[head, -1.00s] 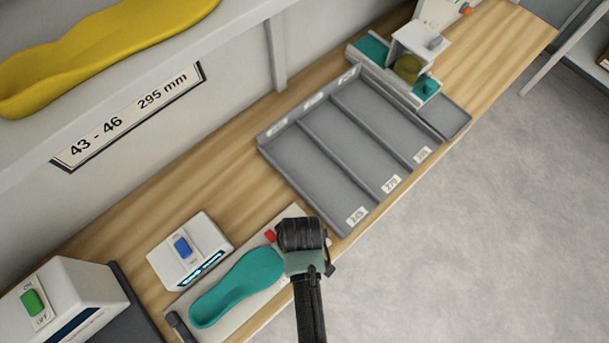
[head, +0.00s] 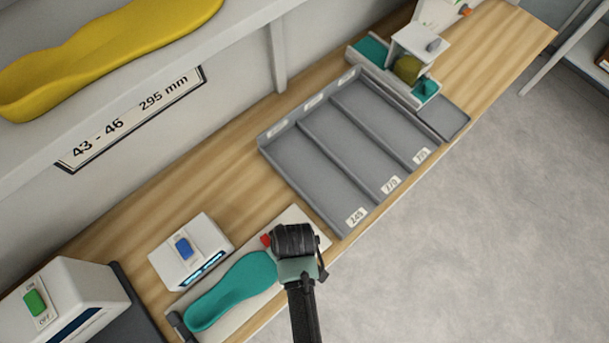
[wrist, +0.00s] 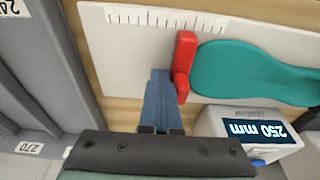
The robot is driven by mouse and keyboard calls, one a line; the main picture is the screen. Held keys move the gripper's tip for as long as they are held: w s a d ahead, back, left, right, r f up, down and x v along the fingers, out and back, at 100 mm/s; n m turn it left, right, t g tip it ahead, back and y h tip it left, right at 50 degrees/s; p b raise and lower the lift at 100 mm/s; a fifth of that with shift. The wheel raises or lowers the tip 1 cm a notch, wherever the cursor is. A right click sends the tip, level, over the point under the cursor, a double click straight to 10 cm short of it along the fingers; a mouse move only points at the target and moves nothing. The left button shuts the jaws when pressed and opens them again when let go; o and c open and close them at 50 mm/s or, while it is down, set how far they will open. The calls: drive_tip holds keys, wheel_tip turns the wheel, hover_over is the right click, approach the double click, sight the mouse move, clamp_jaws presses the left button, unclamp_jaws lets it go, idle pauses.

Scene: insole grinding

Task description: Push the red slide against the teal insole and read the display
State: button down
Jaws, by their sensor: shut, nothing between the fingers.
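The teal insole (head: 232,290) lies flat on the white measuring board (head: 318,238); it also shows in the wrist view (wrist: 255,72). The red slide (wrist: 184,58) stands at the insole's near end and appears to touch it; in the head view only a small part of the slide (head: 266,240) shows beside my gripper. My gripper (wrist: 160,98) is shut and empty, its blue fingers against or very close to the slide's side away from the insole. The display (wrist: 252,129) is lit and reads 250 mm, upside down in the wrist view.
A grey sorting tray (head: 268,151) with labelled compartments lies right of the board. A white box with a green switch (head: 36,303) stands at the lower left. A grinding machine (head: 415,45) stands at the far end of the bench. A yellow insole (head: 110,50) lies on the shelf above.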

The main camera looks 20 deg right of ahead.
drive_tip(key=shift+s+a, duration=0.15)
drive_tip(key=shift+a, duration=0.25)
idle(0.9)
drive_tip(key=shift+d, duration=0.15)
drive_tip(key=shift+w+d, duration=0.25)
drive_tip(key=shift+d, duration=0.2)
drive_tip(key=shift+r+p, duration=0.1)
drive_tip(key=shift+p, duration=0.25)
drive_tip(key=w+p+v, duration=0.1)
drive_tip(key=p+v, duration=0.7)
drive_tip(key=shift+w+a+r, duration=0.2)
drive_tip(key=shift+a+r, duration=0.05)
drive_tip(key=shift+r, duration=0.25)
